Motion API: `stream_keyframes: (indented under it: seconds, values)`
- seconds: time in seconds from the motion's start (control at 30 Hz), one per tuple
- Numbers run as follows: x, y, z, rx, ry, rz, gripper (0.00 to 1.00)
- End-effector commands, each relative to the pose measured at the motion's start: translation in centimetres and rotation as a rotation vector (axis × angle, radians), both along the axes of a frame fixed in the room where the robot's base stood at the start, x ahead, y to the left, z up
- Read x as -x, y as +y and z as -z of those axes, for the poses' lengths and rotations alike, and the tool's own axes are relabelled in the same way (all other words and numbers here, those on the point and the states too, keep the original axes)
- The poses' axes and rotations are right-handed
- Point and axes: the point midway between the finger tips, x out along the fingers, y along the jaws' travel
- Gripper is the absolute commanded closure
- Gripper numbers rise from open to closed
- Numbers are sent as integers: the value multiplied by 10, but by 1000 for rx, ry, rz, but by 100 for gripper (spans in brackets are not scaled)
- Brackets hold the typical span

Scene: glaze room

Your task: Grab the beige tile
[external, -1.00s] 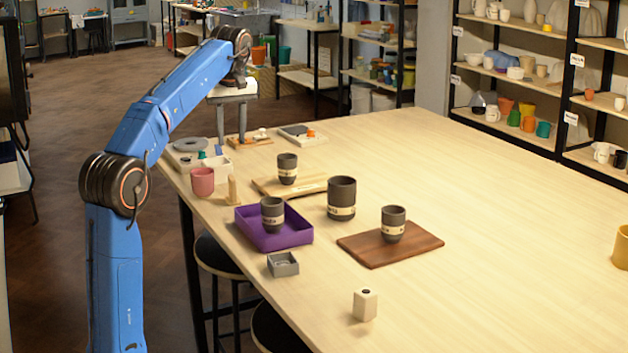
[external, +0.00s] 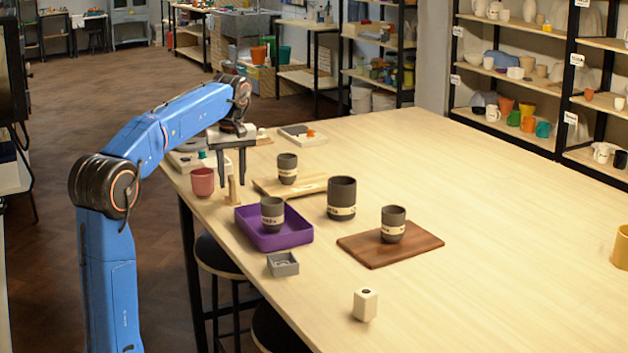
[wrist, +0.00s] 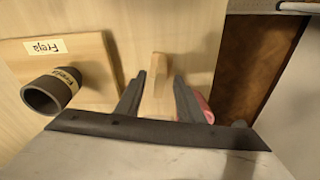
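The beige tile (external: 233,190) stands upright near the left edge of the table, just right of the pink cup. In the wrist view the tile (wrist: 158,85) shows between the two fingers. My gripper (external: 232,181) points down over it, with one finger to each side and the tips about level with the tile's top in the picture. In the wrist view my gripper (wrist: 160,78) is open, with gaps between the tile and both fingers. I cannot tell exactly how far down the fingers reach.
The pink cup (external: 202,182) stands close left of the tile. A pale board (external: 315,184) bears a dark cup (external: 287,169). A purple tray (external: 290,238) with another dark cup lies in front. The right side of the table is mostly clear.

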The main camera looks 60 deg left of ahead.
Motion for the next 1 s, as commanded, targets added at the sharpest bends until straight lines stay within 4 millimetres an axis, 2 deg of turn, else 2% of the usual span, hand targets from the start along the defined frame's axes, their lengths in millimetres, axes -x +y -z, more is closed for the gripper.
stream_keyframes:
  seconds: [0.1,0.2,0.47,0.5,0.63,1.0]
  values:
    - [0,2,16,1,1,0,66]
    - [0,3,23,1,1,0,66]
    - [-1,4,25,0,0,0,66]
    - [-1,4,25,0,0,0,70]
    - [-1,4,25,0,0,0,100]
    - [-1,4,22,-1,-1,0,100]
